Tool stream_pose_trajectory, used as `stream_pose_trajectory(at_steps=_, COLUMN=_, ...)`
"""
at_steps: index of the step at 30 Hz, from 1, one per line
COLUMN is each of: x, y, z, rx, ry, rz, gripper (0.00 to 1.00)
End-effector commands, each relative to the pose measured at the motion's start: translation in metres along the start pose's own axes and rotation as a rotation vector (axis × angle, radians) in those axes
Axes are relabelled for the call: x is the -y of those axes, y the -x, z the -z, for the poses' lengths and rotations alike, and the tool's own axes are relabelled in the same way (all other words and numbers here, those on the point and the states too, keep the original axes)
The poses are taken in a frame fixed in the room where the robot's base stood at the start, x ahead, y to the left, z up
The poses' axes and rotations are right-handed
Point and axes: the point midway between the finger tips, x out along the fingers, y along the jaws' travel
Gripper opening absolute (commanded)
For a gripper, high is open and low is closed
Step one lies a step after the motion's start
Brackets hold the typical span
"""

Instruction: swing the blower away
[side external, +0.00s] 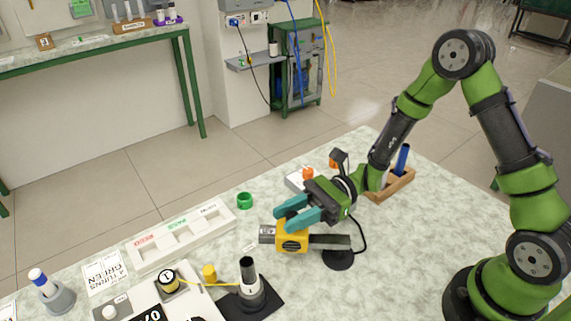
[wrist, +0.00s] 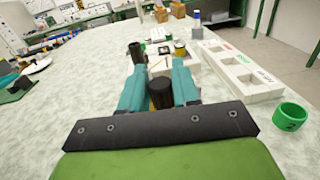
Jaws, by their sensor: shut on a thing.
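The blower (side external: 292,242) is a yellow body with a grey nozzle at its left end. A dark arm (side external: 330,242) runs from it to the right, above a round black base (side external: 338,260). My gripper (side external: 284,217) has teal fingers and is shut on the blower from above. In the wrist view the fingers (wrist: 160,72) stand on either side of a dark cylinder (wrist: 160,94), which seems to be part of the blower. The fingers hide part of the contact. A dark upright piece in a holder (side external: 250,285) stands on a black mat, left of and nearer than the blower.
A white tray (side external: 180,238) with labelled slots lies to the left, with a green ring (side external: 244,201) beside its end. A wooden rack (side external: 392,187) with a blue rod stands behind right. A rod in a grey holder (side external: 55,295) is at front left. Table front right is clear.

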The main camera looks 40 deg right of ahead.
Motion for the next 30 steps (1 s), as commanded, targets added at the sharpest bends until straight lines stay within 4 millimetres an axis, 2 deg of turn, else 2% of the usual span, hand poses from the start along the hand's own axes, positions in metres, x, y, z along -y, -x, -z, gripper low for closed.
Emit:
stream_pose_trajectory(at_steps=6, x=0.014, y=0.014, z=0.001, rx=-0.003, ry=-0.003, rz=0.196, gripper=0.0)
stream_pose_trajectory(at_steps=15, x=0.025, y=0.029, z=0.001, rx=-0.003, ry=-0.002, rz=0.393, gripper=0.0)
stream_pose_trajectory(at_steps=30, x=0.031, y=0.038, z=0.001, rx=-0.002, ry=0.0, rz=0.5, gripper=0.0)
